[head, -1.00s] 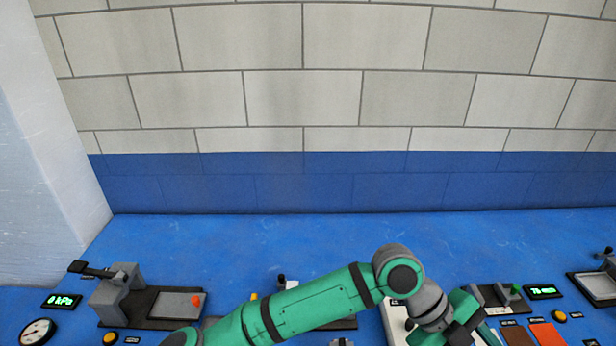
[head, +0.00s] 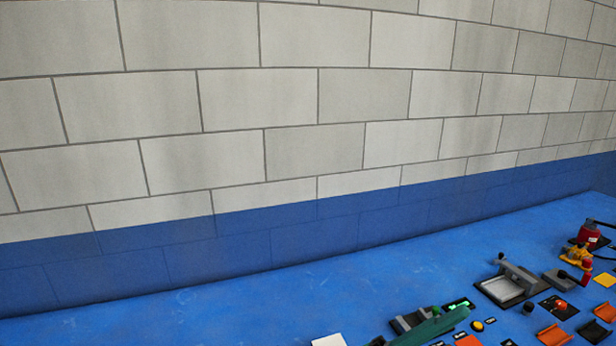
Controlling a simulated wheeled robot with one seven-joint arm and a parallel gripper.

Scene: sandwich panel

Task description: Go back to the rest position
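In the head view, only a small green piece of my arm (head: 432,328) shows at the bottom edge, right of centre. My gripper is out of the frame, so its state does not show. The blue work surface (head: 250,318) runs along the bottom and up to the right, with panel devices on its right part. A grey press-like device with a pale tray (head: 503,290) stands on it. A small device with a green knob and a lit green display (head: 459,304) is right beside the arm piece in the picture.
Orange trays (head: 554,335), a red container (head: 590,234), a yellow device (head: 575,256) and a yellow pad (head: 604,280) are at the right. A white plate (head: 328,341) is at the bottom edge. The grey block wall (head: 330,150) stands behind. The surface at the left is bare.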

